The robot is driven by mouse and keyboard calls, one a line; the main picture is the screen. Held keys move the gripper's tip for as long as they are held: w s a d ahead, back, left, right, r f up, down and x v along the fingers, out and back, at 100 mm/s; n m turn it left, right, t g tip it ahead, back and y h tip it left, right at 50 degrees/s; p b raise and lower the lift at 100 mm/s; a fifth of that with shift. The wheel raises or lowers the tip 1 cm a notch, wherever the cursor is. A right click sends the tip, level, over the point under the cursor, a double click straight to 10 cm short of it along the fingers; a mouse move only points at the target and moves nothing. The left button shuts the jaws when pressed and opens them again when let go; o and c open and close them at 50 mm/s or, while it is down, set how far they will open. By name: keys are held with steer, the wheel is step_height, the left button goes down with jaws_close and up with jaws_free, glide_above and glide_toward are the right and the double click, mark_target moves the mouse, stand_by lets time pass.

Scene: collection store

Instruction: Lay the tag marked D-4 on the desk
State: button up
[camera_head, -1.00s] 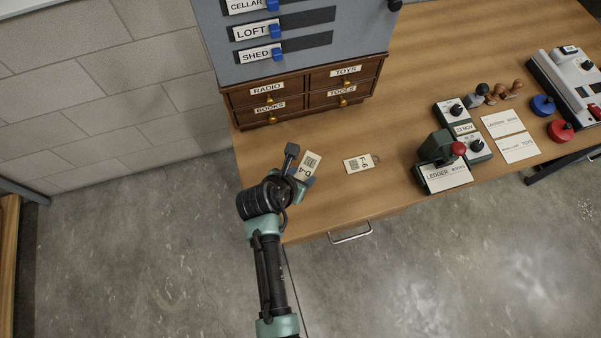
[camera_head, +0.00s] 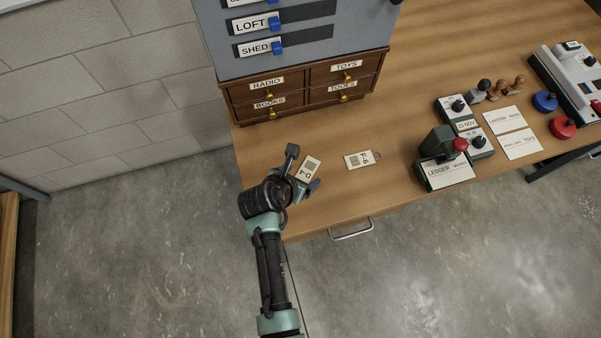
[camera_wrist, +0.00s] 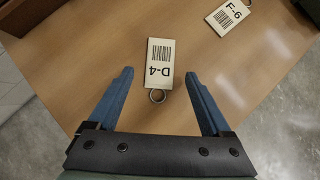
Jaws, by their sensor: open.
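The tag marked D-4 (camera_head: 308,168) lies on the desk (camera_head: 395,125) near its left front corner. In the wrist view the D-4 tag (camera_wrist: 160,62) shows a barcode and a metal ring at its near end. My gripper (camera_wrist: 160,85) is open, its two blue fingers apart on either side of the tag's ring end, with nothing between them held. In the head view my gripper (camera_head: 303,170) is over the left end of the desk beside the tag. I cannot tell its exact height above the desk.
A second tag marked F-6 (camera_head: 358,160) lies to the right. Behind stands a small wooden drawer cabinet (camera_head: 305,92) with labelled drawers. A green stamping device (camera_head: 436,148) stands further right, beside cards (camera_head: 503,118). The desk's front edge is close to my gripper.

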steer(key=p+v, duration=0.1)
steer(key=v, duration=1.2)
steer(key=shift+p, duration=0.35)
